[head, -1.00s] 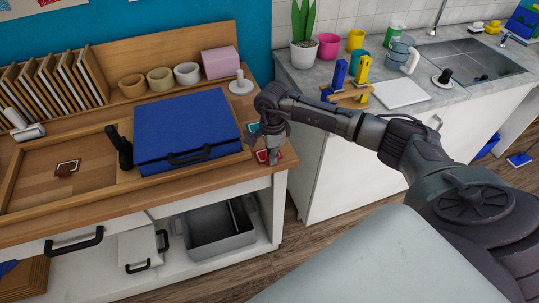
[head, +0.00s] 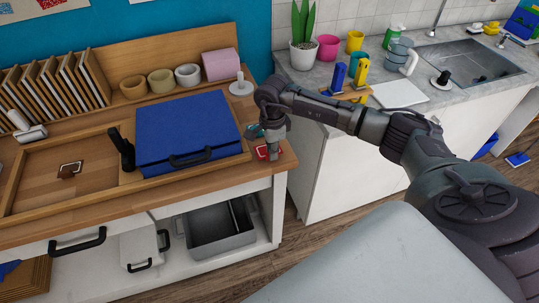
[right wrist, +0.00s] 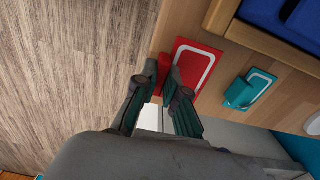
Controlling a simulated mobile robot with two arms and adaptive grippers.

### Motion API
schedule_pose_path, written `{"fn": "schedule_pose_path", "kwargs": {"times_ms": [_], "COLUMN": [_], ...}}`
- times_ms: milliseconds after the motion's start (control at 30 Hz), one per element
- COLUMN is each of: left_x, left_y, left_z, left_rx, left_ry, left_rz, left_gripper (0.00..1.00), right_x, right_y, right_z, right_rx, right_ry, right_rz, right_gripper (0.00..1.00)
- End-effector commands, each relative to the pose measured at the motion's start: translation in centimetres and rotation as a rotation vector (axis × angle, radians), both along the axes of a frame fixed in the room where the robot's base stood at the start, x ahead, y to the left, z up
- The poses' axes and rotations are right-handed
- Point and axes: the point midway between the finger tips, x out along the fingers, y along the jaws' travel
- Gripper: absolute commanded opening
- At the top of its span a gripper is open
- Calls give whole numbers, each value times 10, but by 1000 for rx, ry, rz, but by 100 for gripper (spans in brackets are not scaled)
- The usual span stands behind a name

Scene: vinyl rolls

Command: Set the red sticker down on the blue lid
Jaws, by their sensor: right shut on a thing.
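The red sticker (head: 277,155), a flat red piece with a white outline and a raised tab, is at the right front corner of the wooden bench. In the right wrist view the red sticker (right wrist: 203,55) shows beside my fingertips. My right gripper (head: 268,154) points down and is shut on its tab; the fingers (right wrist: 168,84) show close up. I cannot tell whether the sticker is resting or slightly raised. The blue lid (head: 187,125), with a dark handle at its front, lies left of the gripper. My left gripper is not in view.
A teal sticker (head: 253,131) lies just behind the red one. A brown-tabbed sticker (head: 69,169) lies in the wooden tray at left. A black upright tool (head: 122,150) stands left of the blue lid. A white-handled holder (head: 240,85) stands behind. The lid's top is clear.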

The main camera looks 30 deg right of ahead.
Motion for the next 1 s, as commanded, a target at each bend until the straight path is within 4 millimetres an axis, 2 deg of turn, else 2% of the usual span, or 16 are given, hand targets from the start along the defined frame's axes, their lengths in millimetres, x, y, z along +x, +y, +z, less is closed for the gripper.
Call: {"fn": "schedule_pose_path", "kwargs": {"times_ms": [700,1000], "left_x": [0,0], "left_y": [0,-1], "left_z": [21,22], "left_rx": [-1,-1], "left_ry": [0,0], "left_rz": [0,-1], "left_gripper": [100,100], "right_x": [0,0], "right_y": [0,0], "right_z": [38,40], "right_rx": [1,1], "right_ry": [-1,0], "right_rz": [1,1], "right_gripper": [0,0]}}
